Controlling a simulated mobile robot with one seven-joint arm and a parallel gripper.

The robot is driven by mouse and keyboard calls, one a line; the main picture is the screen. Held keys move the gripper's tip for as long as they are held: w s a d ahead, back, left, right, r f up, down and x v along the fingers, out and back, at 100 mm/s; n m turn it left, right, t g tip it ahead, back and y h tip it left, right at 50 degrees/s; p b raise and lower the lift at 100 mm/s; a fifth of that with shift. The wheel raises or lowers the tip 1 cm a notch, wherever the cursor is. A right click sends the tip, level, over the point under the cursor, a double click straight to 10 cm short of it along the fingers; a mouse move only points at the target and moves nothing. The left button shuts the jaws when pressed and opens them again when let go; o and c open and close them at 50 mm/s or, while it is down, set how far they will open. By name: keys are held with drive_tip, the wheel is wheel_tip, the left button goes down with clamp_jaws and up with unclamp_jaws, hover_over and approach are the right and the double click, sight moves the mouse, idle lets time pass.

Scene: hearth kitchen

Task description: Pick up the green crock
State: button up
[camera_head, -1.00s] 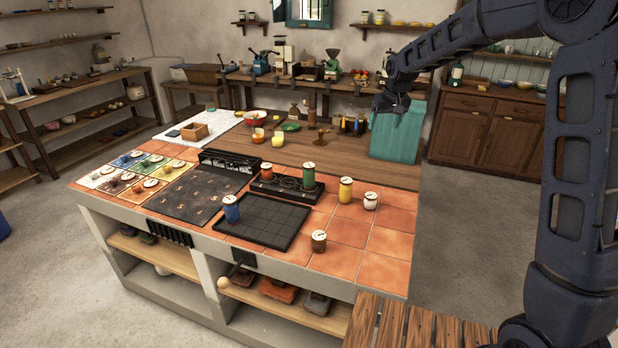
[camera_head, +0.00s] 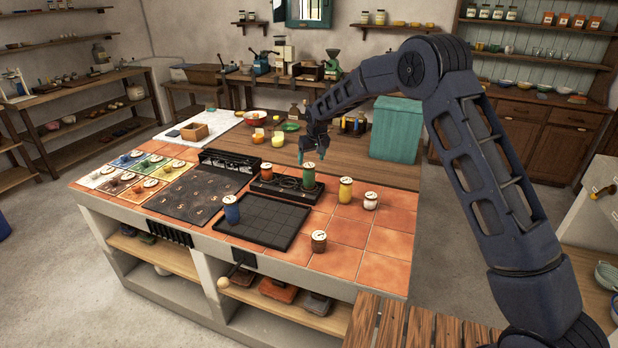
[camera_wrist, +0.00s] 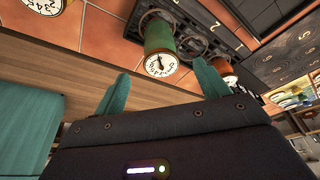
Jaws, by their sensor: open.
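The green crock (camera_head: 309,177) stands upright on the dark burner unit on the tiled counter, with a white dial-like lid. It also shows in the wrist view (camera_wrist: 160,45), ahead of and between my two teal fingers. My gripper (camera_head: 312,155) is above and just behind the crock in the head view, apart from it. In the wrist view my gripper (camera_wrist: 160,85) is open, with nothing between its fingers.
An orange-brown crock (camera_head: 267,172) stands close left of the green one. A yellow crock (camera_head: 345,190) and a white crock (camera_head: 370,201) stand to the right. A blue crock (camera_head: 231,209) and a brown crock (camera_head: 318,241) are nearer. A teal box (camera_head: 396,130) is behind right.

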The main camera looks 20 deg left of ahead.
sight(308, 173)
drive_tip(key=x, duration=1)
drive_tip(key=shift+r, duration=0.1)
drive_tip(key=c, duration=1.3)
